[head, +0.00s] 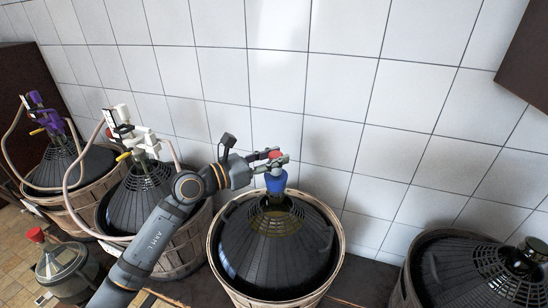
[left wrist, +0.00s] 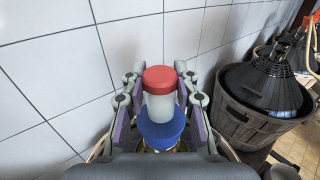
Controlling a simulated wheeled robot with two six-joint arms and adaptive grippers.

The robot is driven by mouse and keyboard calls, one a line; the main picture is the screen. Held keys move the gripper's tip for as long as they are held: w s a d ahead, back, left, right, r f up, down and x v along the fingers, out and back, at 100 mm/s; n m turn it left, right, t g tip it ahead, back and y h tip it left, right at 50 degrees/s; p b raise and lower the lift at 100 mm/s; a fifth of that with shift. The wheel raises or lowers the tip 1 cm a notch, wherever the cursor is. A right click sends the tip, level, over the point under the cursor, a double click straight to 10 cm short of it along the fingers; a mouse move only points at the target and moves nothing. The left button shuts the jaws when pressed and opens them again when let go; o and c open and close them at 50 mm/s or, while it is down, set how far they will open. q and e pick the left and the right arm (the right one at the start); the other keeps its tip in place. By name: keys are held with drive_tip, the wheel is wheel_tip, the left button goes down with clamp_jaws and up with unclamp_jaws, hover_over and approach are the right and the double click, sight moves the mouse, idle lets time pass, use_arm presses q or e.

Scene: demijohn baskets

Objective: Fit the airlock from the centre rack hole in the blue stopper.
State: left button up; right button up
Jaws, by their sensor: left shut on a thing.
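The blue stopper (head: 275,183) sits in the neck of the dark, basket-held demijohn (head: 275,242) in the middle of the head view. It also shows in the left wrist view (left wrist: 161,128). My left gripper (head: 272,158) is shut on the airlock, which has a red cap (left wrist: 160,78) and a pale body (left wrist: 161,107). The airlock is upright, right above the stopper and in line with it in the wrist view. Its lower end is hidden, so I cannot tell whether it is in the stopper's hole. My right gripper is not in view. I cannot make out the rack.
Two more basketed demijohns, with white (head: 137,138) and purple (head: 43,115) fittings and hoses, stand at the left. Another demijohn (head: 480,270) is at the right. A grey vessel with a red cap (head: 36,235) is at lower left. A tiled wall (head: 340,90) runs close behind.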

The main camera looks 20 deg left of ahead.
use_arm(q)
drive_tip(key=o, duration=1)
wheel_tip(320, 180, up, 10)
drive_tip(key=shift+r, duration=0.1)
